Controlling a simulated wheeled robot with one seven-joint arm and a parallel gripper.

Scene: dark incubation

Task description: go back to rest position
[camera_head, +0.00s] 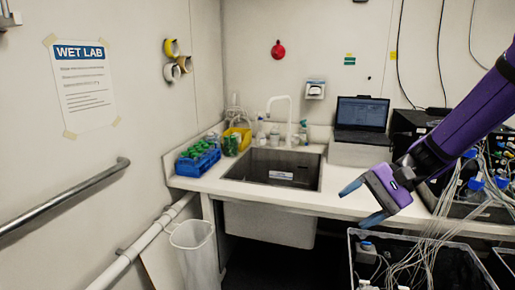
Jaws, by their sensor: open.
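My gripper (362,203) is at the end of my purple arm, which reaches in from the right edge. Its two blue fingers are spread apart and point left, with nothing between them. In the picture it lies over the front edge of the white counter (285,201), to the right of the sink (273,168). I cannot tell its exact height above the counter.
Equipment with many cables (470,185) crowds the right. A laptop (361,117), a blue rack of green-capped tubes (197,160) and a waste bin (195,250) stand farther off.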

